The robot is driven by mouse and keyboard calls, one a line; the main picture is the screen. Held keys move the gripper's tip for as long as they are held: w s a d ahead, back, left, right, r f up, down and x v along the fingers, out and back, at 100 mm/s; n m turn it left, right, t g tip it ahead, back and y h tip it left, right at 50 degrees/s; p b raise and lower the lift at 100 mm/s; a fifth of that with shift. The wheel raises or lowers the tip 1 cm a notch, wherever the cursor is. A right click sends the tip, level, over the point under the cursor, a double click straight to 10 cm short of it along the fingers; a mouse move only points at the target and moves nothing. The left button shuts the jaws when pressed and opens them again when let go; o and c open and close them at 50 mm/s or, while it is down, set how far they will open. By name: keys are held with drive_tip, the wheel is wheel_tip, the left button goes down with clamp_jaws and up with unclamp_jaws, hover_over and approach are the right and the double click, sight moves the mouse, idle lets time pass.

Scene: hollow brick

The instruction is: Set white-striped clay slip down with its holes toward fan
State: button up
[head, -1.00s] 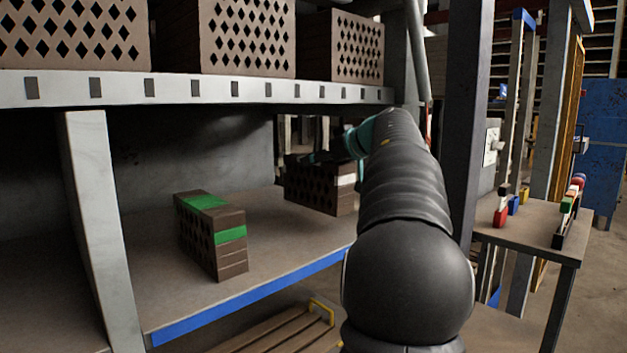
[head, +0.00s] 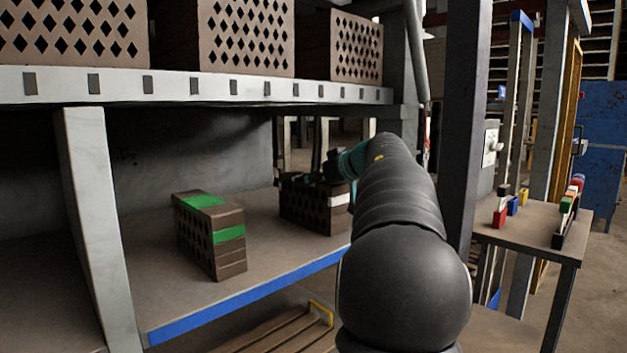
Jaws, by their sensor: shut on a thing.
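The white-striped clay slip (head: 307,212) is a dark brown brick toward the right end of the lower shelf (head: 270,245). Its face with diamond holes points to the front left of the picture, and its white stripe shows on the right side. My gripper (head: 318,181) is at the top of this brick and shut on it; its fingertips are partly hidden by the arm and lost in dark. The brick looks level and at or very near the shelf surface; I cannot tell if it touches. No fan is identifiable.
A green-striped brick (head: 211,236) stands on the same shelf to the left, with bare shelf between the two. A pale upright panel (head: 92,200) bounds the left. The upper shelf (head: 200,87) with large perforated bricks hangs above. A dark post (head: 465,120) stands right.

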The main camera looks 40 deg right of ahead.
drive_tip(key=o, duration=1.3)
drive_tip(key=shift+s+r, duration=0.25)
drive_tip(key=v, duration=1.1)
drive_tip(key=shift+s+p, duration=0.3)
drive_tip(key=shift+p, duration=0.1)
